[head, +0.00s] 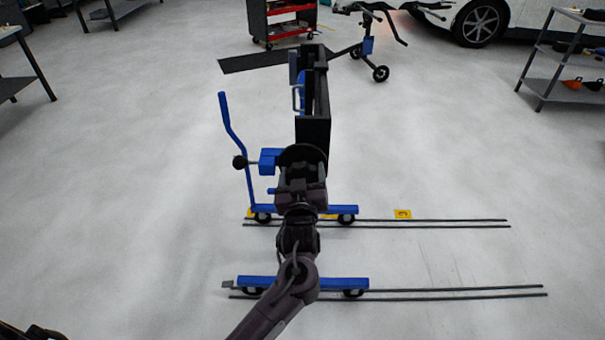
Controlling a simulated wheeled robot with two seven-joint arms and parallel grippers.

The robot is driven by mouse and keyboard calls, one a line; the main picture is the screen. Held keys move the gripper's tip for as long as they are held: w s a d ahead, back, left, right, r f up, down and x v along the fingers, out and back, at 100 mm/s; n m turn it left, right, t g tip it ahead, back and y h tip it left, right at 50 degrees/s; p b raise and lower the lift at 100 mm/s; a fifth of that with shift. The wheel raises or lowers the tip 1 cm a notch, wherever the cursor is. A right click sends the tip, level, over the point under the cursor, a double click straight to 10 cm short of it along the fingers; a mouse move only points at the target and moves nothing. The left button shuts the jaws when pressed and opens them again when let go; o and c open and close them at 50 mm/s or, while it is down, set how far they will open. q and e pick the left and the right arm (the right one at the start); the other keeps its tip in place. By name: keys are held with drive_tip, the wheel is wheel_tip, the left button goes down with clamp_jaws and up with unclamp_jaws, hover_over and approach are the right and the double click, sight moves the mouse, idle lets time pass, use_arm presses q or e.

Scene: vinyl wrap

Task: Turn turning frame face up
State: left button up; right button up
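The turning frame has a blue wheeled base (345,209) in the head view. Its dark panel (313,130) stands upright, seen nearly edge-on, so I cannot tell which way its face points. A bent blue lever (234,125) with a black knob (239,162) rises at the left. My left gripper (301,172) is at the near end of the panel, in front of the frame's middle. Its fingertips blend with the dark parts, so contact and opening are unclear. My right gripper is not in view.
A second blue wheeled bar (340,283) is nearer, partly behind my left arm. Thin dark rails (440,220) run right along the floor. A yellow floor marker (403,214) lies beside them. A red tool cart (290,22) and a wheeled stand (368,45) are behind.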

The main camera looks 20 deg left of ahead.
use_arm(q)
drive_tip(key=c, duration=0.8)
drive_tip(key=shift+r+m+p, duration=0.15)
drive_tip(key=shift+m+p, duration=0.85)
drive_tip(key=shift+p, duration=0.2)
drive_tip(key=shift+m+p, duration=2.1)
drive_tip(key=shift+m, duration=0.3)
drive_tip(key=shift+m+p, duration=2.05)
drive_tip(key=shift+m, duration=0.85)
drive_tip(key=shift+m+p, duration=1)
drive_tip(key=shift+m, duration=0.6)
drive_tip(key=shift+m+p, duration=0.35)
drive_tip(key=shift+m, duration=0.85)
